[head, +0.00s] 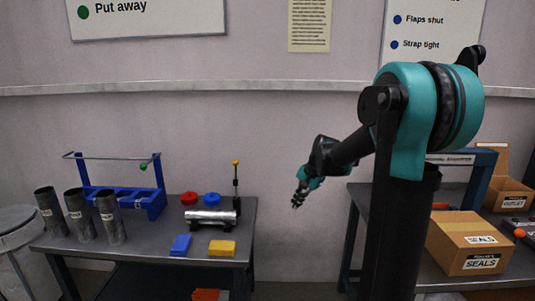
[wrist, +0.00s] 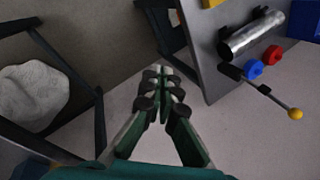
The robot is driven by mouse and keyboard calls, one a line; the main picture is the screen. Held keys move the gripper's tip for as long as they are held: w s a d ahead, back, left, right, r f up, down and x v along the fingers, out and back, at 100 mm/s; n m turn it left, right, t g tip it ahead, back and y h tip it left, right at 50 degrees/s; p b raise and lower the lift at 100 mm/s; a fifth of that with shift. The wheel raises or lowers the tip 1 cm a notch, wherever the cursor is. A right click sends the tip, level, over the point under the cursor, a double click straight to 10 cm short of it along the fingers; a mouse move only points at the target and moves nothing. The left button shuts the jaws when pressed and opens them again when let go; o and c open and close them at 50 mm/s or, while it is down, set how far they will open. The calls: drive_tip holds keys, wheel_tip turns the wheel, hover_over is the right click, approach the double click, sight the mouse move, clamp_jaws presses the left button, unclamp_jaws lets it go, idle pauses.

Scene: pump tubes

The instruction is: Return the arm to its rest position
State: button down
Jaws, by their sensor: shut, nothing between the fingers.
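My gripper (head: 298,199) hangs in the open gap between the two tables in the head view, at the end of my teal and black arm. It points downward and holds nothing. In the wrist view my gripper (wrist: 160,82) shows its fingers drawn together at the tips, with nothing between them. It is apart from the left table and everything on it. My arm rises high on the right side of the head view, and hides part of the right table.
The left table (head: 133,250) bears dark tubes (head: 78,216), a blue rack (head: 143,203), a metal cylinder (head: 210,216), red and blue caps, and blue and yellow blocks. The right table (head: 455,200) bears cardboard boxes (head: 462,240). A bin (head: 18,245) stands at far left.

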drive_tip(key=s+d+f+n+h, duration=0.1)
drive_tip(key=s+f, duration=0.3)
drive_tip(key=s, duration=0.4)
drive_tip(key=s+d+f+n+t+h, duration=0.1)
drive_tip(key=s+d+f+n, duration=0.3)
drive_tip(key=s, duration=0.5)
drive_tip(key=s+d+f+n+t+h, duration=0.1)
drive_tip(key=s+d+f+n, duration=0.1)
drive_tip(key=s, duration=0.7)
drive_tip(key=shift+d+f+n+h, duration=0.4)
drive_tip(key=shift+d+f, duration=0.25)
drive_tip(key=shift+f, duration=0.25)
